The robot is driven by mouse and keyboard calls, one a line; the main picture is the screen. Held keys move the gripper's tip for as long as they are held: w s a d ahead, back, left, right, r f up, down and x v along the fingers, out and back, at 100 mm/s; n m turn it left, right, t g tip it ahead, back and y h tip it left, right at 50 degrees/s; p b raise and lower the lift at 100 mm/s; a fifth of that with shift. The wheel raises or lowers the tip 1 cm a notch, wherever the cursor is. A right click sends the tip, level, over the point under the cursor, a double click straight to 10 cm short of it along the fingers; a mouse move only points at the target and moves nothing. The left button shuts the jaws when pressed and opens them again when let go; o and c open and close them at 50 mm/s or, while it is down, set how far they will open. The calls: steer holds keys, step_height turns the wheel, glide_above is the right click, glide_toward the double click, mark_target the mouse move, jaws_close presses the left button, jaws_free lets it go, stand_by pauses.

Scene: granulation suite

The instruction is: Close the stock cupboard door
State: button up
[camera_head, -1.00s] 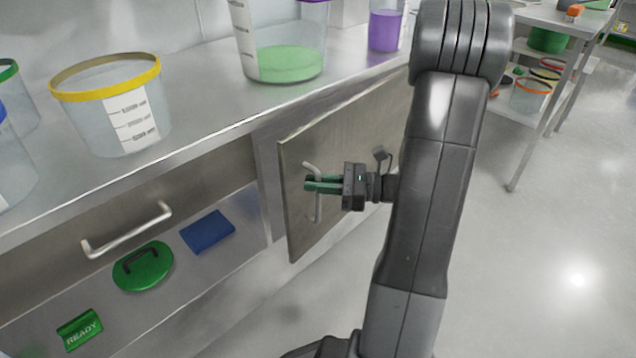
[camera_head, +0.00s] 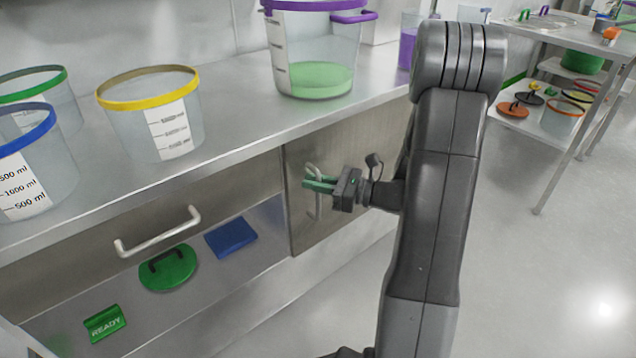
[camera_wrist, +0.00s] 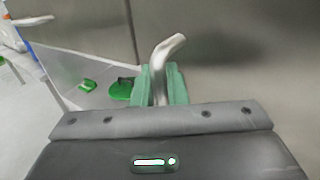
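The stock cupboard door (camera_head: 345,205) is a grey metal panel under the worktop. It now looks flush, or nearly so, with the cupboard front; any thin gap is too small to tell. It has an upright silver bar handle (camera_head: 318,206), which also shows in the wrist view (camera_wrist: 160,68). My gripper (camera_head: 318,185) has green fingers on either side of the bar, closed around it. The fingers also show in the wrist view (camera_wrist: 162,85). The wrist view shows the bar's bent end rising between them.
A drawer front with a horizontal handle (camera_head: 157,236) is to the left. A lower ledge holds a green lid (camera_head: 168,272), a blue block (camera_head: 231,238) and a green READY sign (camera_head: 104,323). Several tubs, one yellow-rimmed (camera_head: 155,125), stand on the worktop (camera_head: 230,150). Floor at right is clear.

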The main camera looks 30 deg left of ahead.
steer(key=shift+w+a+r, duration=0.1)
steer(key=shift+w, duration=0.25)
steer(key=w+d+p, duration=0.2)
steer(key=d+p, duration=0.1)
steer(key=d, duration=1.1)
steer(key=shift+p, duration=0.3)
steer(key=shift+a, duration=0.2)
steer(key=s+a+b, duration=0.1)
steer(key=a+b, duration=0.2)
steer(key=a, duration=0.8)
steer(key=shift+s+a, duration=0.2)
steer(key=shift+s, duration=0.2)
steer(key=shift+f, duration=0.25)
